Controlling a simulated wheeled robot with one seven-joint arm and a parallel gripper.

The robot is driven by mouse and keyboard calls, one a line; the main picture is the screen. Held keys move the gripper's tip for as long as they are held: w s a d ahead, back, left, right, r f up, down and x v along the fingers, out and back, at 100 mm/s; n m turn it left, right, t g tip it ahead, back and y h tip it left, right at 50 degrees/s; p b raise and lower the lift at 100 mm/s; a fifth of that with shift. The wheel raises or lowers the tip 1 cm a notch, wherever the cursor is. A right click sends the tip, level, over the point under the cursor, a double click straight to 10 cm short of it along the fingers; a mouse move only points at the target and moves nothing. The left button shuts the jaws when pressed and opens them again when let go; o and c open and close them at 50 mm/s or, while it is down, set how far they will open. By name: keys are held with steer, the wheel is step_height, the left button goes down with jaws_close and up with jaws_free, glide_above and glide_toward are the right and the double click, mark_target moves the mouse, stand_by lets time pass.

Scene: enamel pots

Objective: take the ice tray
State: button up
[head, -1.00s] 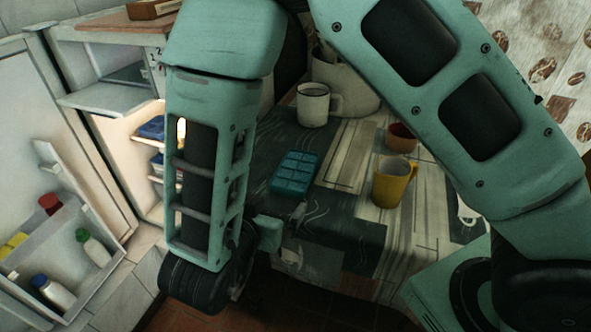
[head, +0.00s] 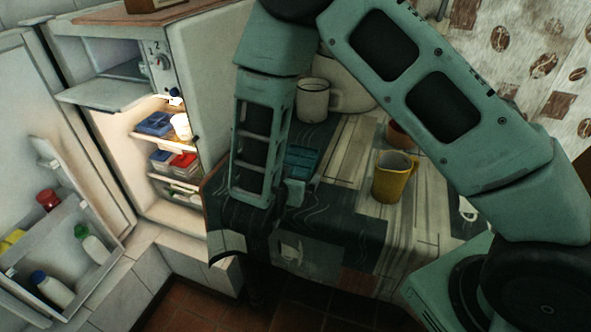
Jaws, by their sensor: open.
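The teal ice tray (head: 303,160) lies on the patterned tablecloth, left of the yellow mug. My forearm hides its left part in the head view. My gripper (head: 292,191) is at the end of the forearm, just on the near side of the tray in the picture. It is open, and its fingers are hard to make out against the dark cloth. I see nothing held in it. I cannot tell its height above the cloth or its exact gap to the tray.
A yellow mug (head: 391,180) stands right of the tray, with a reddish cup (head: 397,134) behind it. A white mug (head: 313,101) stands behind the tray near a large pale pot (head: 352,88). At left is an open, lit fridge (head: 150,185) with bottles in its door.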

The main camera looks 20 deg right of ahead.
steer(key=shift+w+d+f, duration=0.1)
steer(key=shift+w+d, duration=0.1)
steer(key=c, duration=1.1)
steer(key=shift+c, duration=0.2)
steer(key=shift+r, duration=0.2)
step_height(320, 180, up, 9)
steer(key=p, duration=0.1)
steer(key=shift+r, duration=0.2)
steer(key=shift+r+p, duration=0.1)
steer(key=shift+p, duration=0.2)
